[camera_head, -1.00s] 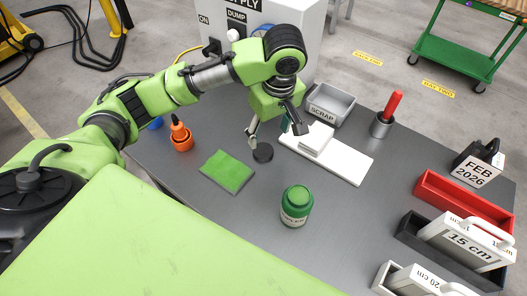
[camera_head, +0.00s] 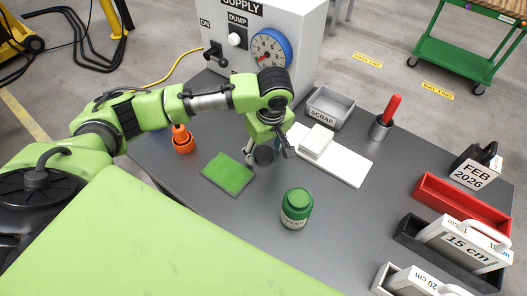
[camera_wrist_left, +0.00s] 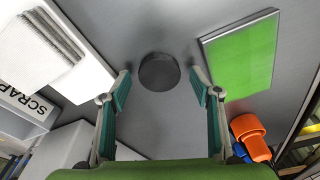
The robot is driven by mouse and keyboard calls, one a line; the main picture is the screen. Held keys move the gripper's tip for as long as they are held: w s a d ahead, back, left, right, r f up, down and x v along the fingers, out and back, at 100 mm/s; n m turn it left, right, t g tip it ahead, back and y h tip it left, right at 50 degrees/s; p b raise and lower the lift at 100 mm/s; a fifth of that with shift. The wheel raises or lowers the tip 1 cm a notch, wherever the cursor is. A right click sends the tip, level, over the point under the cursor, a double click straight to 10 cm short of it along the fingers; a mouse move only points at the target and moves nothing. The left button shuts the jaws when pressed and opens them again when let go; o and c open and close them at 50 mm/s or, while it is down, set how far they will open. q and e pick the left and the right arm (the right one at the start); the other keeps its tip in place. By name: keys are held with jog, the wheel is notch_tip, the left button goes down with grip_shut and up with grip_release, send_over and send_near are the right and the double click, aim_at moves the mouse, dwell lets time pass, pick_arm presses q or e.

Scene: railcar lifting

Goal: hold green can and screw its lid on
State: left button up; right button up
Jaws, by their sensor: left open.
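The green can (camera_head: 296,210) stands upright on the grey table in the head view, with a green top and a pale label. A small dark round disc (camera_head: 264,155), perhaps the lid, lies flat on the table behind it. My left gripper (camera_head: 268,151) is over the disc, pointing down and open. In the left wrist view the disc (camera_wrist_left: 159,71) lies between the two spread fingertips, with a gap on both sides. Nothing is held. The can is not in the wrist view. My right gripper is in neither view.
A white board (camera_head: 345,168) with a white block, a grey scrap bin (camera_head: 330,107) and a cup with a red handle (camera_head: 381,128) stand to the right. Table around the can is clear.

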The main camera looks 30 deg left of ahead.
pick_arm(q)
jog(key=shift+f, duration=0.3)
jog(key=shift+c, duration=0.3)
jog(key=c, duration=0.9)
jog(key=shift+o, duration=0.2)
jog(key=shift+r, duration=0.1)
